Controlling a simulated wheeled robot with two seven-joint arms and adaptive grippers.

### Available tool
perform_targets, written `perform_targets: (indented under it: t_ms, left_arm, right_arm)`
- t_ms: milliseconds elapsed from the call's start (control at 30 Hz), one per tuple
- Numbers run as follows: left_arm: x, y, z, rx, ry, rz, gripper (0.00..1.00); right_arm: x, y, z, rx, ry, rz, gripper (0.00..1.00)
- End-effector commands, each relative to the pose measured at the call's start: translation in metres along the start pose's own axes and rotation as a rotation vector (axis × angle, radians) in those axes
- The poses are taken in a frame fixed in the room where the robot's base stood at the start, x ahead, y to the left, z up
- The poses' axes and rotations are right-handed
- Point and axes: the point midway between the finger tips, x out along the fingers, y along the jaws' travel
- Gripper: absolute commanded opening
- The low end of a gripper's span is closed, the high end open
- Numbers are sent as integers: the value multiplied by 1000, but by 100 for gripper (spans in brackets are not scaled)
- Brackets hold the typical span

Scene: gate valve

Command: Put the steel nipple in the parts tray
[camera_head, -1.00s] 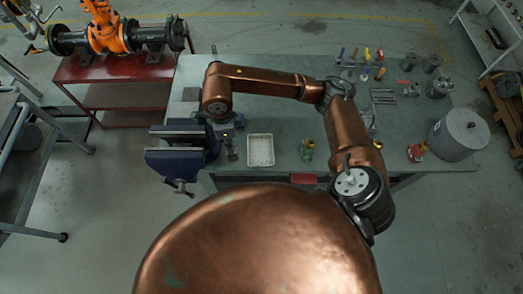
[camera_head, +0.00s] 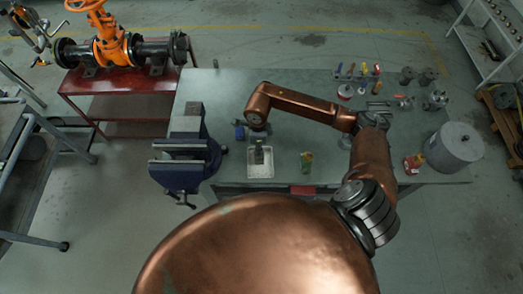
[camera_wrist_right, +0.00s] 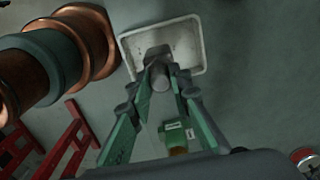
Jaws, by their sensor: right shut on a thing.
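The parts tray (camera_head: 259,172) is a shallow pale rectangle lying on the bench, right of the vise. It also shows at the top of the wrist view (camera_wrist_right: 189,31). My right gripper (camera_head: 260,151) is over the tray, pointing down. In the wrist view its green fingers (camera_wrist_right: 160,84) are closed on the grey steel nipple (camera_wrist_right: 160,76), a short cylinder. The nipple overlaps the tray's near part in that view; its height above the tray floor is hard to tell. My left gripper is not in view.
A blue vise (camera_head: 184,165) stands left of the tray. A small green bottle-like item (camera_head: 306,161) stands right of it. Hand tools and fittings lie at the right back, near a large grey cylinder (camera_head: 454,147).

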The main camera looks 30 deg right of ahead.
Motion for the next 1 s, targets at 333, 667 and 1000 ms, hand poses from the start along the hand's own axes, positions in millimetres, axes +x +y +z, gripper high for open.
perform_targets:
  t_ms: [333,667,1000]
  left_arm:
    - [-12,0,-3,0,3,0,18]
    - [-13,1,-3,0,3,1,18]
    - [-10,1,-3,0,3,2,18]
  right_arm:
    - [30,-4,-7,0,-1,4,0]
    - [41,-6,-7,-2,-1,-1,0]
    - [44,-5,-7,-2,0,0,32]
